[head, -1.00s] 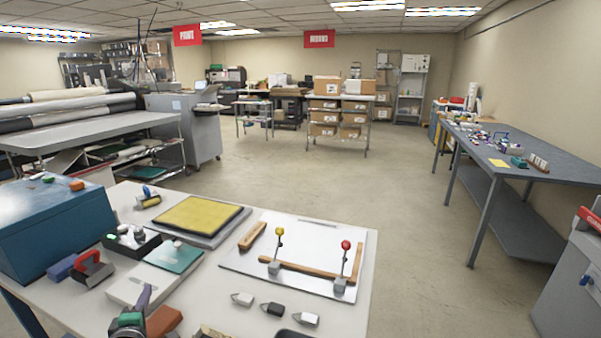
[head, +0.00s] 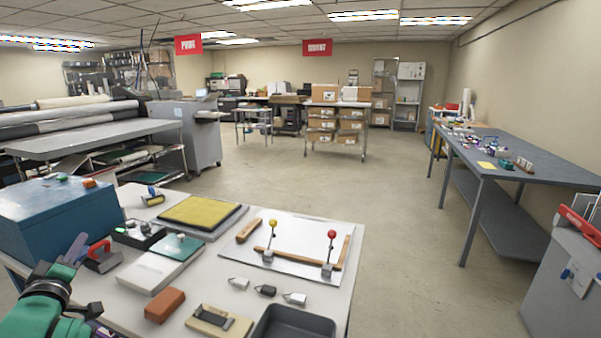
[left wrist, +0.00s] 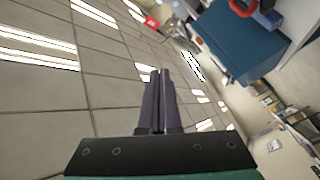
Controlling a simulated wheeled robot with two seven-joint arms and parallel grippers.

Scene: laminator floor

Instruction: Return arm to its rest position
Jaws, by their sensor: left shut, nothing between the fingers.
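My left gripper (head: 76,247) is at the lower left of the head view, over the left end of the white work table (head: 215,285) and in front of the blue box (head: 60,228). Its two dark fingers are together and empty. My right gripper does not show in either view.
The table bears a red-handled tool (head: 103,257), a brown block (head: 165,305), a dark tray (head: 290,322), a yellow pad (head: 200,211) and a white board (head: 300,229) with two upright clamps. A grey bench (head: 530,165) stands at right. Open floor lies between.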

